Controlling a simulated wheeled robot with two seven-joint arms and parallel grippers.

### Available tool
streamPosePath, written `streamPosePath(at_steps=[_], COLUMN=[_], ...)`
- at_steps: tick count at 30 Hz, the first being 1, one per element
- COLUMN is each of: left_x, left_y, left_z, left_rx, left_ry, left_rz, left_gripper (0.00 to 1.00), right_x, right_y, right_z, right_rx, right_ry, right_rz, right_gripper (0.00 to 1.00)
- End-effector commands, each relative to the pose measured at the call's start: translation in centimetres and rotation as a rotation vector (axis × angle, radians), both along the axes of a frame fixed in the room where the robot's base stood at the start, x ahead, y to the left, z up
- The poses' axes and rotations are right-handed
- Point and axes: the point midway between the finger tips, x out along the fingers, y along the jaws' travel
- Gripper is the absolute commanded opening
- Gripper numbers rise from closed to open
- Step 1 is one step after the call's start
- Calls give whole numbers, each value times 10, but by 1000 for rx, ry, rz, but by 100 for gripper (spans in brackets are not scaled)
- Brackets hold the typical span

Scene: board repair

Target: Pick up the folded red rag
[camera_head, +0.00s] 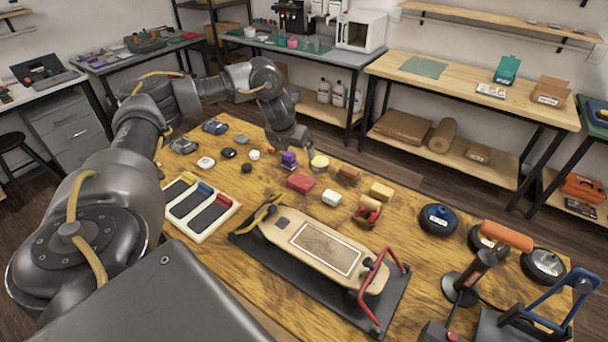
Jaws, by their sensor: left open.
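The folded red rag (300,183) looks like a small flat red block lying on the wooden workbench (235,240), near its far middle. My left arm reaches in from the left and bends over the far side of the bench. My left gripper (292,147) points down, open, a little behind the rag and apart from it. A purple item (288,159) is close below the gripper, between it and the rag. The fingertips are small and dark here. My right gripper is out of view.
A white block (331,198) and a yellow round tin (320,163) are close to the rag. A skateboard deck (318,246) lies on a dark mat in front. Brown and tan blocks (381,191) stand to the right. A tray with dark pads (199,207) is at left.

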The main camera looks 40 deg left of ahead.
Motion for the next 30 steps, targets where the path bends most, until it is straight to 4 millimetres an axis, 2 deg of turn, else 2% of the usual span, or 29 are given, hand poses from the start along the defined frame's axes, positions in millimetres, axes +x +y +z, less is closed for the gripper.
streamPosePath(at_steps=[1,3,6,9,18,27,30], left_x=[-1,-1,-2,-2,0,17,20], left_y=[1,2,2,2,2,6,7], left_z=[-26,-43,-61,-70,-76,-116,-123], left_rx=[0,0,-1,0,-1,-1,0], left_ry=[0,0,0,-1,1,3,1], left_rz=[1,3,4,4,3,2,1], left_gripper=[100,100,100,100,100,100,100], right_x=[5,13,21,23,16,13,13], right_y=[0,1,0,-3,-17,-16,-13], right_z=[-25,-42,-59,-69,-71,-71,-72], right_rx=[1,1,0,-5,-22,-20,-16], right_ry=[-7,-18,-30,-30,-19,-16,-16], right_rz=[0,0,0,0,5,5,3], right_gripper=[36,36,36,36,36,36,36])
